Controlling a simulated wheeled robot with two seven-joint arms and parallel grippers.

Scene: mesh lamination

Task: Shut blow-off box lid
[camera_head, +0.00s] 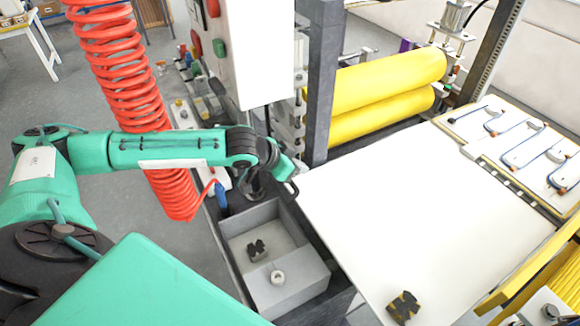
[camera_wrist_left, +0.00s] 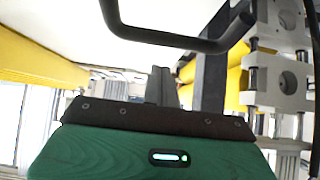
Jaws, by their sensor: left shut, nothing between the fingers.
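The blow-off box appears to be the open grey box (camera_head: 318,276) beside the white table. A dark block (camera_head: 257,250) and a pale ring (camera_head: 278,277) lie inside it. I cannot clearly make out its lid. My left gripper (camera_head: 297,172) is above the box's far end, shut and empty. A dark bent handle (camera_head: 293,188) shows close to it; whether it belongs to the lid I cannot tell. In the left wrist view, the shut fingers (camera_wrist_left: 161,85) point toward a dark bent bar (camera_wrist_left: 180,40), apparently apart from it. My right gripper is not in view.
Yellow rollers (camera_head: 385,82) and a dark post (camera_head: 320,85) stand behind the box. A red coiled hose (camera_head: 115,70) hangs at the left. The white table (camera_head: 420,210) carries a dark-and-yellow block (camera_head: 403,306) near its front. Its middle is clear.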

